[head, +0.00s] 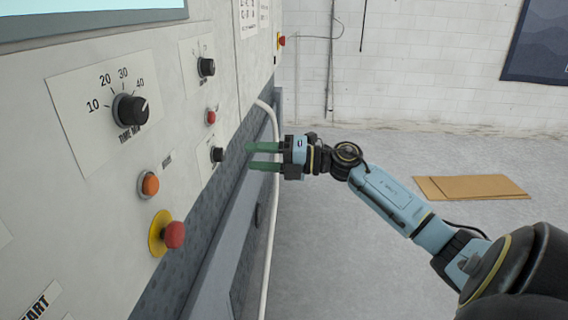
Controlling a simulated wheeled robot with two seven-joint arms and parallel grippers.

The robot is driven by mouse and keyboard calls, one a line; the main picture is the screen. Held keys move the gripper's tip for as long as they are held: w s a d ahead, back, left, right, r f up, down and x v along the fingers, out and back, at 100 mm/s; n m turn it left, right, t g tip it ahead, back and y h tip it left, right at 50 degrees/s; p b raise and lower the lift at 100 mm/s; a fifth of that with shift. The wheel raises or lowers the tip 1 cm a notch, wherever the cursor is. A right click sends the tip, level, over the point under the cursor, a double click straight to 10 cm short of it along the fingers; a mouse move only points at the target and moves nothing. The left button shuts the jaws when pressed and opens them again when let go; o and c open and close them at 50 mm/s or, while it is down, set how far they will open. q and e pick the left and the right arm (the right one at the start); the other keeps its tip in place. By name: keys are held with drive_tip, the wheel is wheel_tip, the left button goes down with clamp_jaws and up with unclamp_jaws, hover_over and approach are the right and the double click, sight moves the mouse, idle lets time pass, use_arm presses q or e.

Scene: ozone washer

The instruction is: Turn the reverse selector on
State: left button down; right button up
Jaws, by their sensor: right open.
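The control panel (60,180) fills the left side of the head view. Two small black selector knobs show on white label plates: an upper one (206,67) and a lower one (217,154). Their labels are too small to read, so I cannot tell which is the reverse selector. My right gripper (250,157) is open and empty, its two green fingers pointing left toward the lower knob. A gap shows between the fingertips and that knob. My left gripper is not in view.
A large timer dial (130,109), a red button (210,117), an orange button (150,184) and a red emergency stop (172,235) on a yellow ring sit nearby on the panel. A pale hose (275,200) runs down the machine. Flat cardboard (475,187) lies on open floor.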

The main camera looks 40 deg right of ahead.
drive_tip(key=b+v, duration=0.1)
drive_tip(key=v, duration=0.5)
drive_tip(key=shift+s+d, duration=0.2)
drive_tip(key=shift+s, duration=0.05)
drive_tip(key=shift+r, duration=0.1)
